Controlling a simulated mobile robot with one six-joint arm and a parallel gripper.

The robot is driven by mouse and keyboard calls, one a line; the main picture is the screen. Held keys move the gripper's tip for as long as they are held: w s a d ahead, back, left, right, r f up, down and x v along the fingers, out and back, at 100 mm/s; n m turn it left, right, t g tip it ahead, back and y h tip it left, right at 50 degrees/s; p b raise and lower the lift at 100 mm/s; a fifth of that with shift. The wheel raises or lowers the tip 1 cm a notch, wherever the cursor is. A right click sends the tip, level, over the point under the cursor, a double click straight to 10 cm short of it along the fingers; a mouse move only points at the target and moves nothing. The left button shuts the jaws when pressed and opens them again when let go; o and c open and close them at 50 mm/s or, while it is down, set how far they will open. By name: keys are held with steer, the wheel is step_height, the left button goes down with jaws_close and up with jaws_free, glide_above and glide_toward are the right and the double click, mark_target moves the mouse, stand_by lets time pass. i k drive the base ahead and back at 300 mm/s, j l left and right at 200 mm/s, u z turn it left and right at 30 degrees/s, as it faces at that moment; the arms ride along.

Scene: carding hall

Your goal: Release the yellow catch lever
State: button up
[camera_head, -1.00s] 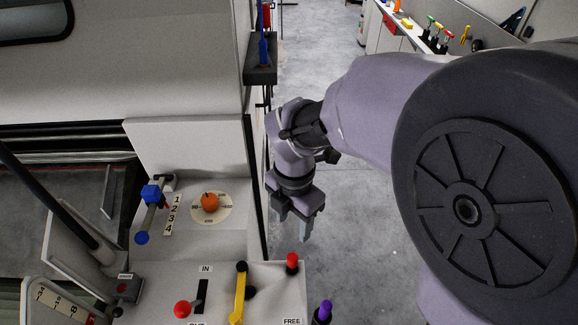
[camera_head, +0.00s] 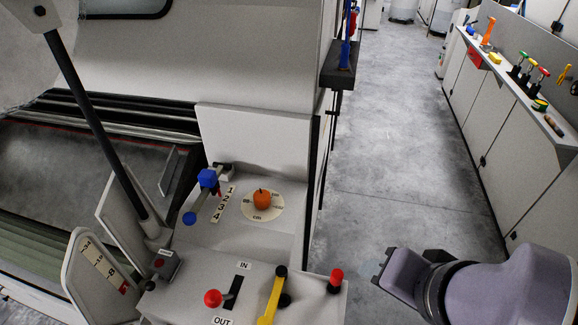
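The yellow catch lever (camera_head: 271,299) stands on the light grey machine panel at the bottom middle of the head view. It has a black knob at its top end and a dark round pivot beside it; its lower end is cut off by the frame edge. My gripper (camera_head: 381,267) shows only as a small dark part at the end of my purple arm, right of the panel, over the floor. It is apart from the lever. Its fingers are mostly hidden, so their opening cannot be told.
Near the lever are a red knob (camera_head: 336,279) and a red-balled lever (camera_head: 213,298) in an IN/OUT slot. Behind are an orange knob (camera_head: 262,198) on a dial and a blue-ended handle (camera_head: 208,179). A tool bench (camera_head: 512,118) stands right; the aisle floor (camera_head: 400,170) is clear.

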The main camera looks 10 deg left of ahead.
mark_target(281, 272)
steer(key=u, duration=1.55)
